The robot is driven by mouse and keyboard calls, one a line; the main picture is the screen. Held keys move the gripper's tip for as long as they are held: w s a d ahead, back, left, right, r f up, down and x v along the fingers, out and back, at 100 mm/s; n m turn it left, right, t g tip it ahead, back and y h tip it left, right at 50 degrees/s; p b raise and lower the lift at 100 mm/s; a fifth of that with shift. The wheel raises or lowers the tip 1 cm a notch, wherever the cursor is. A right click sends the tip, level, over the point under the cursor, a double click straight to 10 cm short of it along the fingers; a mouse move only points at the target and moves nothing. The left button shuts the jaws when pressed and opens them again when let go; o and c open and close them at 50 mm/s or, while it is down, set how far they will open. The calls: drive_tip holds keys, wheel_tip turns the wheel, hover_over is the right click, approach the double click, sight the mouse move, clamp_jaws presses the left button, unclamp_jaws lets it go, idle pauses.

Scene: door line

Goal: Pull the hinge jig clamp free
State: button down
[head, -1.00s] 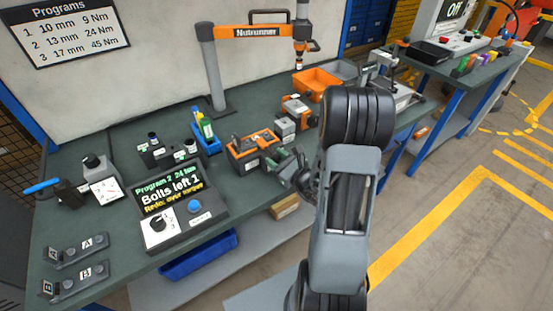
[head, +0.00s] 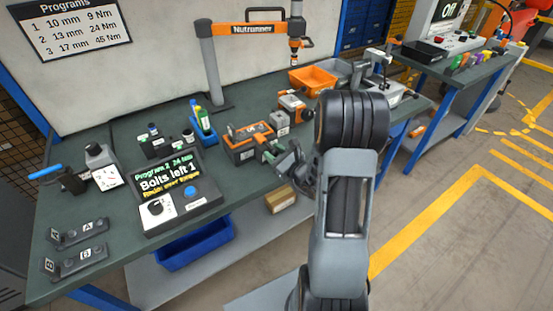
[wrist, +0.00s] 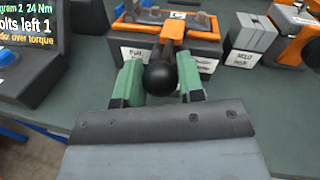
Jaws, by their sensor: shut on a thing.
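The hinge jig (head: 243,153) is a dark block with orange parts and a white label on the bench. In the wrist view the jig (wrist: 205,47) is at the top middle. Its clamp (wrist: 171,32) shows there as an orange lever ending in a black ball knob (wrist: 160,76). My gripper (head: 273,151) is at the jig's right front side. In the wrist view its green fingers (wrist: 160,83) stand on both sides of the knob and are shut on it. The clamp's far end is partly hidden among the jig parts.
A control box (head: 180,197) reads "Bolts left 1". A grey and orange block (head: 292,104) and a grey labelled block (head: 280,122) stand close behind the jig. An orange bin (head: 312,80) is further back. The front right bench strip is largely covered by my arm.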

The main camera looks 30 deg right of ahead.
drive_tip(key=c, duration=1.2)
unclamp_jaws()
drive_tip(key=shift+s+f, duration=0.1)
drive_tip(key=shift+f, duration=0.05)
drive_tip(key=o, duration=0.3)
drive_tip(key=shift+s, duration=0.15)
drive_tip(key=shift+o, duration=0.7)
drive_tip(key=p+v, duration=0.6)
drive_tip(key=v, duration=0.7)
drive_tip(key=shift+s, duration=0.35)
drive_tip(key=shift+d, duration=0.1)
